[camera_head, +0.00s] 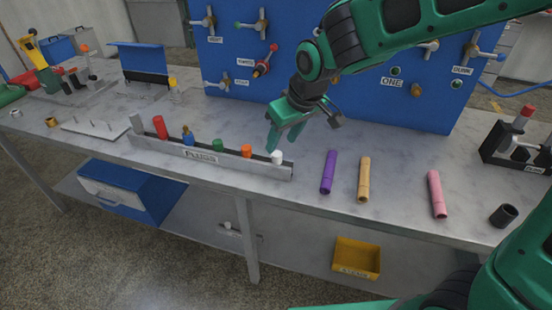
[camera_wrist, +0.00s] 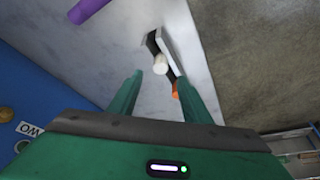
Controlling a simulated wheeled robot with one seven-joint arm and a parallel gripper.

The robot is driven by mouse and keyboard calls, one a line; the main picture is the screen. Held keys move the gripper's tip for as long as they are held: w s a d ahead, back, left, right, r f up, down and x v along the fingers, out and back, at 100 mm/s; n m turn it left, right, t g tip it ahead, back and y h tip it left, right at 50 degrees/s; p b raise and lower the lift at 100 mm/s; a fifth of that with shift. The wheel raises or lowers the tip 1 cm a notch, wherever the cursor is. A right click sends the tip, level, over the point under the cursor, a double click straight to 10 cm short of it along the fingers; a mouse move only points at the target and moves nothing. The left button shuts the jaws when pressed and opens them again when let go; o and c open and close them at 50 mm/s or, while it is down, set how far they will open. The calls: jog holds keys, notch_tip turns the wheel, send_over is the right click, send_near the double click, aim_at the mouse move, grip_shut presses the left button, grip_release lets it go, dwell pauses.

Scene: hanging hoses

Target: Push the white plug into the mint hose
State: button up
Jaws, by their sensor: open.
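The white plug (camera_head: 277,157) stands at the right end of the grey plug rack (camera_head: 235,163) on the bench. My gripper (camera_head: 284,139) is open and empty, just above and behind the plug, with its fingers pointing down. In the wrist view the white plug (camera_wrist: 160,66) shows beyond and between the two open fingertips (camera_wrist: 160,86); no contact is visible. I cannot make out a mint hose in either view.
Red, blue, green and orange (camera_head: 246,151) plugs stand left in the same rack. Purple (camera_head: 328,172), tan (camera_head: 364,179) and pink (camera_head: 437,194) tubes lie to the right, with a dark cup (camera_head: 503,216). A blue panel (camera_head: 350,90) with valves rises behind.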

aim_at(277, 153)
jog(key=shift+x, duration=2.7)
grip_shut()
